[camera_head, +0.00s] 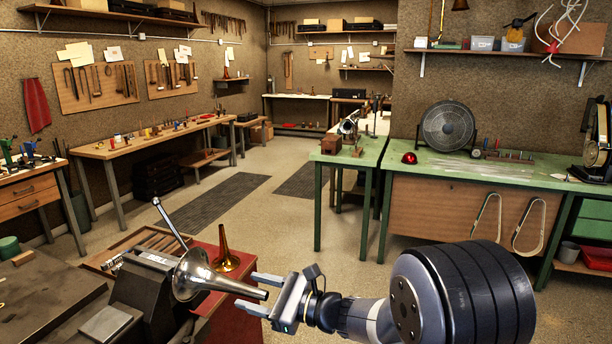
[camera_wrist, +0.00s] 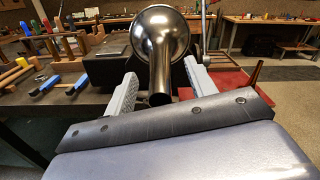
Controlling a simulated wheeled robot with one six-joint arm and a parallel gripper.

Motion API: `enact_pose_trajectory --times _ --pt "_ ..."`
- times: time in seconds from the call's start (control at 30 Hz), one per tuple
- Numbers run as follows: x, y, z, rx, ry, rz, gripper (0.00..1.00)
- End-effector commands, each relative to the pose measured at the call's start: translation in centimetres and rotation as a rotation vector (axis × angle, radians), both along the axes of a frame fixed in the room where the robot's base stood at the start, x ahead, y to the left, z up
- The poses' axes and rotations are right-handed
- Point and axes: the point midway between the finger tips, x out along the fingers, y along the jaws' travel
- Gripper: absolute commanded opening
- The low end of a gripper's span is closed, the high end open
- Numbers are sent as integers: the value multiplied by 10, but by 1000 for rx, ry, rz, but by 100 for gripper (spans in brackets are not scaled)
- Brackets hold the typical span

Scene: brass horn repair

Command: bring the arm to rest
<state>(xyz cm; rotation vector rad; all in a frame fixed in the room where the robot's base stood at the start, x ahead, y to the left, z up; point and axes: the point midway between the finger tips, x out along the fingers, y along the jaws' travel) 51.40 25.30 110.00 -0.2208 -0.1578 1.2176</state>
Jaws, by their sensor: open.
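My gripper (camera_head: 254,294) is open at the lower middle of the head view, reaching left from my arm. In the wrist view its two fingers (camera_wrist: 162,72) stand wide apart. A silver horn bell (camera_head: 190,277) lies on its side at a dark vise-like block (camera_head: 142,290), its narrow end pointing right toward my gripper. In the wrist view the bell (camera_wrist: 157,35) is ahead, and its narrow tube comes back between the fingers, with a gap visible on each side. How far the tube reaches in depth is hard to tell.
A brass bell (camera_head: 225,262) stands on a red surface (camera_head: 212,300) behind the silver one. A dark bench (camera_head: 50,290) fills the lower left. Open floor (camera_head: 260,215) lies between the benches.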

Motion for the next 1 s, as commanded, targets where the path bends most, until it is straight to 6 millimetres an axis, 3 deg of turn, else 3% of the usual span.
enact_pose_trajectory --times 0.37,0.53,1.0 --pt "-1 -1 -1 0 0 1 53" --pt "3 12 -2 0 0 4 53" --pt "-24 -69 -2 0 -1 -4 53"
